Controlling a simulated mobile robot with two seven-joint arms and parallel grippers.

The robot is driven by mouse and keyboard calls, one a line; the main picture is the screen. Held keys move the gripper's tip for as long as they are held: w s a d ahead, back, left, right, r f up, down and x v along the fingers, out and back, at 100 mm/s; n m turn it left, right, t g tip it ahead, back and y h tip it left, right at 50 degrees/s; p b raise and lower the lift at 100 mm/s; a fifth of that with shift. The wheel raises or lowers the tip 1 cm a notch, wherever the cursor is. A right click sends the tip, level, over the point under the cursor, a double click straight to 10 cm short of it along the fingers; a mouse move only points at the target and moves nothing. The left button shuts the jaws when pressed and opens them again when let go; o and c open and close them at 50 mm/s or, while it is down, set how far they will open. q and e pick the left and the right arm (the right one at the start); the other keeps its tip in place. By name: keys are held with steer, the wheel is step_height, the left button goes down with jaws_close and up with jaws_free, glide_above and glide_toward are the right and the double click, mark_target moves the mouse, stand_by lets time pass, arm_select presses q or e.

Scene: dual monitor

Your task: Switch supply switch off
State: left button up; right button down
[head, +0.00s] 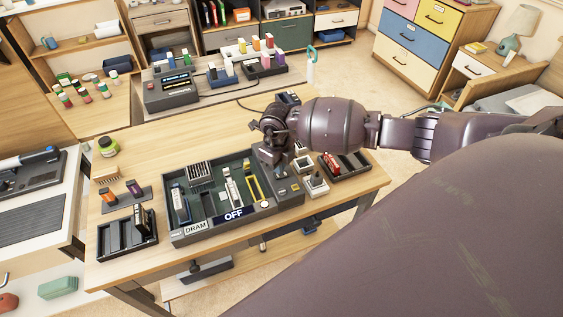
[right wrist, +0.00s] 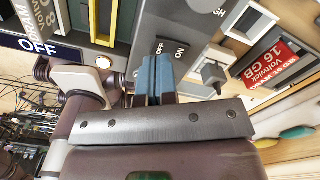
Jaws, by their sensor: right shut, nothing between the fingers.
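The dark grey supply unit (head: 283,190) stands at the right end of the board tray on the table. In the right wrist view its panel (right wrist: 178,18) carries small OFF and ON labels. A dark sign (head: 234,215) on the tray reads OFF. My left gripper is not in view.
The tray (head: 212,236) holds a cooler and memory slots, with a DRAM label. A rack (head: 345,167) with a red module and small switch boxes stand close right. Another rack (head: 126,237) stands left.

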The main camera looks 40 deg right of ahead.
mark_target(277, 175)
stand_by(0.3)
steer(key=shift+f+b, duration=0.4)
steer(key=shift+f, duration=0.15)
stand_by(0.3)
steer(key=shift+f, duration=0.45)
stand_by(0.3)
steer(key=shift+f+b, duration=0.3)
steer(key=shift+b, duration=0.15)
steer(key=shift+r+p, duration=0.4)
steer(key=shift+r, duration=0.15)
steer(key=shift+r+p, duration=0.95)
steer(key=shift+r, duration=0.45)
steer(key=shift+r+p, duration=1.05)
steer(key=shift+r, duration=0.5)
